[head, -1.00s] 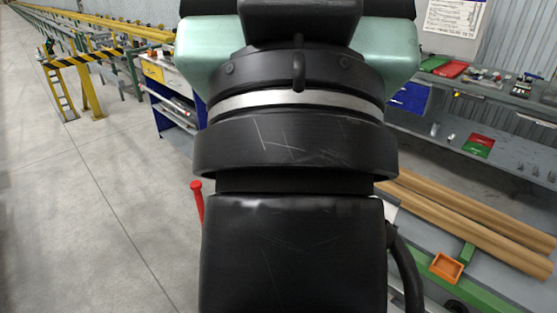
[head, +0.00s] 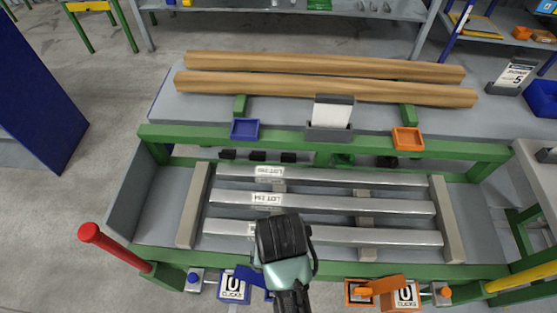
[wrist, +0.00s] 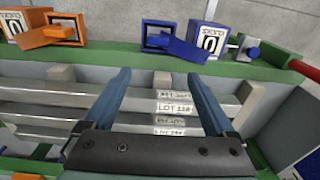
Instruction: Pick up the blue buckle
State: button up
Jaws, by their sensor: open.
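The blue buckle (wrist: 188,50) is on the green rail in the wrist view, a blue block with a white label, a lever and an open loop. In the head view the blue buckle (head: 245,274) is at the table's near edge, partly hidden by my arm. My gripper (wrist: 160,74) is open and empty, its fingers pointing toward the near rail with the buckle beyond and slightly right of their middle. In the head view my fingertips are hidden beneath my black hand, which is above the metal bars just beyond the buckle.
An orange buckle (head: 386,288) sits on the same rail to the right. Metal bars (head: 320,204) with lot labels lie across the table. A red-capped post (head: 112,244) rises at the left.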

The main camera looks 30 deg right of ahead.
jog(key=shift+g, duration=0.3)
jog(key=f, duration=0.2)
jog(key=s+f+b, duration=0.1)
jog(key=f, duration=0.5)
jog(key=shift+s, duration=0.25)
jog(key=f, duration=0.2)
jog(key=f+b, duration=0.1)
jog(key=f, duration=0.2)
jog(key=shift+w+a+f, duration=0.15)
jog(key=shift+a+f, duration=0.05)
jog(key=shift+f, duration=0.15)
grip_shut()
